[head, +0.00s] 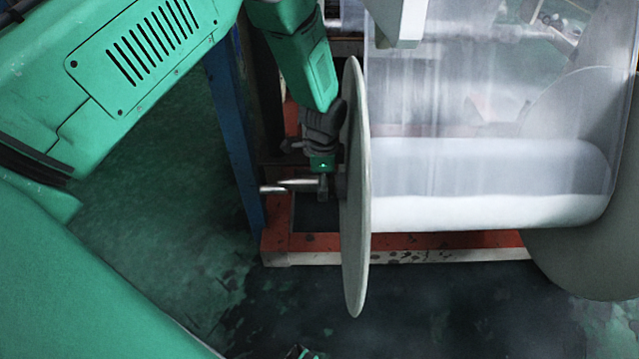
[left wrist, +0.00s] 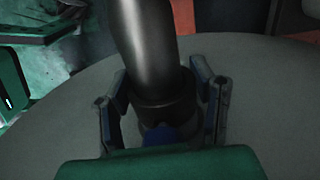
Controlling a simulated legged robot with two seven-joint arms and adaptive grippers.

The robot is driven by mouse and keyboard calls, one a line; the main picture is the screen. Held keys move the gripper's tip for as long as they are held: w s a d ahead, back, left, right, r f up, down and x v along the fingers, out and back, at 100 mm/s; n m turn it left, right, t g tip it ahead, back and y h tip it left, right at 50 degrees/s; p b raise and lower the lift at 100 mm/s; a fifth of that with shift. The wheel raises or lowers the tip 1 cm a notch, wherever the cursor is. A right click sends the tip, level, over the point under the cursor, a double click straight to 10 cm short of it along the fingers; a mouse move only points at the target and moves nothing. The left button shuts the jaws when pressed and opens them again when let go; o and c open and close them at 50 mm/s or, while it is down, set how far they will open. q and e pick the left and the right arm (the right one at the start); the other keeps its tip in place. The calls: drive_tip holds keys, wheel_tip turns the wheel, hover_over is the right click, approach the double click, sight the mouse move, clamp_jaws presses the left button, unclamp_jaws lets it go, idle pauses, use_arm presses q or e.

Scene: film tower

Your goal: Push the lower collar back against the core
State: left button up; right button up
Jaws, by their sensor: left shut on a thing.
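The core's grey end disc (head: 355,200) stands edge-on at the left end of the white film roll (head: 490,205). A metal shaft (head: 275,188) sticks out to its left. My left gripper (head: 322,180) is at the shaft, close beside the disc. In the left wrist view the dark lower collar (left wrist: 165,95) sits around the shaft (left wrist: 145,45), between the two fingers of my left gripper (left wrist: 163,110), which is shut on it. The disc (left wrist: 60,115) lies behind the collar. I cannot tell whether the collar touches the core. My right gripper is not in view.
A red and white base frame (head: 400,250) runs under the roll, with a blue post (head: 235,130) at its left. A second grey disc (head: 580,190) is at the roll's right end. Clear film (head: 450,80) rises from the roll. Dark floor (head: 440,310) lies open in front.

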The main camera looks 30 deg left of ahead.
use_arm(q)
drive_tip(key=shift+w+d, duration=0.35)
drive_tip(key=shift+d, duration=0.1)
drive_tip(key=o, duration=1.6)
drive_tip(key=shift+f, duration=0.1)
drive_tip(key=shift+r, duration=0.25)
wheel_tip(320, 180, up, 12)
drive_tip(key=shift+f, duration=0.25)
